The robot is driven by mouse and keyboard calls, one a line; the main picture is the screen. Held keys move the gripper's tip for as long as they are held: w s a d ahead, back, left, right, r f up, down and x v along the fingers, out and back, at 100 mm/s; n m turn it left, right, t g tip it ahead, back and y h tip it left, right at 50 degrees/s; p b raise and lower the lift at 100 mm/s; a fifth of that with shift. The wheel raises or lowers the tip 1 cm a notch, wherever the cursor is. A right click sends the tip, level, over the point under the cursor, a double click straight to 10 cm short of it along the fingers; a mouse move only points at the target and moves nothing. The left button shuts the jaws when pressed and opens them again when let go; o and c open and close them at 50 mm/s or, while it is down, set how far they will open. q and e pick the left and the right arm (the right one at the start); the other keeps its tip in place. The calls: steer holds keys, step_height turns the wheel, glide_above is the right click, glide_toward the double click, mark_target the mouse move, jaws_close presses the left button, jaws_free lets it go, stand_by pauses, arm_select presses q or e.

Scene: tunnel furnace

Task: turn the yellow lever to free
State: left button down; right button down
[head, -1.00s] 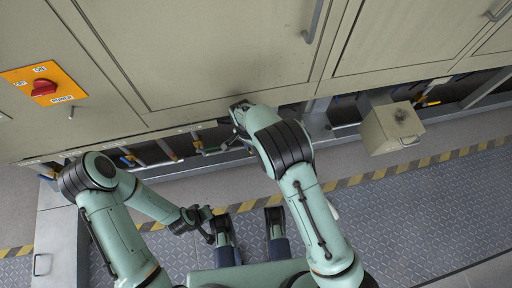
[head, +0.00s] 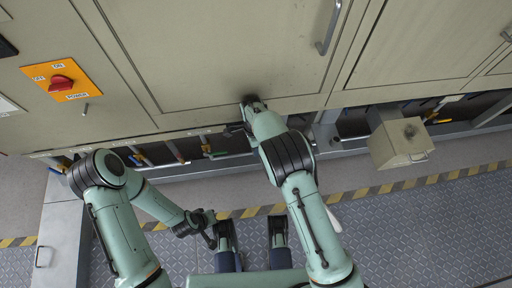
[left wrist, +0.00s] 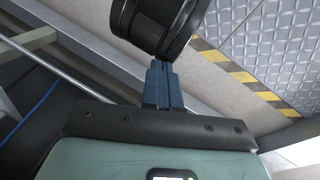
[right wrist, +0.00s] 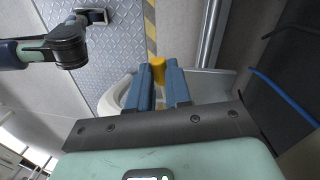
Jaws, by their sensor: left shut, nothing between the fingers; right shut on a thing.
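The yellow lever (right wrist: 158,69) shows in the right wrist view as a short yellow end between the tips of my right gripper (right wrist: 162,80). The blue fingers are shut on it. In the head view my right arm reaches the lower edge of the cabinet, and its own wrist hides the fingers and this lever. My left gripper (left wrist: 161,75) is shut and empty in the left wrist view. It is away from the cabinet, low near the floor in the head view. The lever's pivot and any position marks are hidden.
A beige box (head: 398,145) juts out at the right. An orange plate with a red power switch (head: 61,82) is at upper left. The patterned floor (head: 430,225) is clear.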

steer(key=c, duration=1.1)
jaws_free()
steer(key=shift+o, duration=0.2)
arm_select(q)
steer(key=s+d+r+g+h+p, duration=0.1)
steer(key=s+d+r+g+p, duration=0.1)
steer(key=s+d+r+p, duration=0.1)
steer(key=s+r+p, duration=0.1)
steer(key=s+r, duration=0.1)
steer(key=s, duration=0.1)
steer(key=shift+s, duration=0.25)
arm_select(e)
step_height(320, 180, up, 20)
arm_select(q)
steer(key=shift+r, duration=0.15)
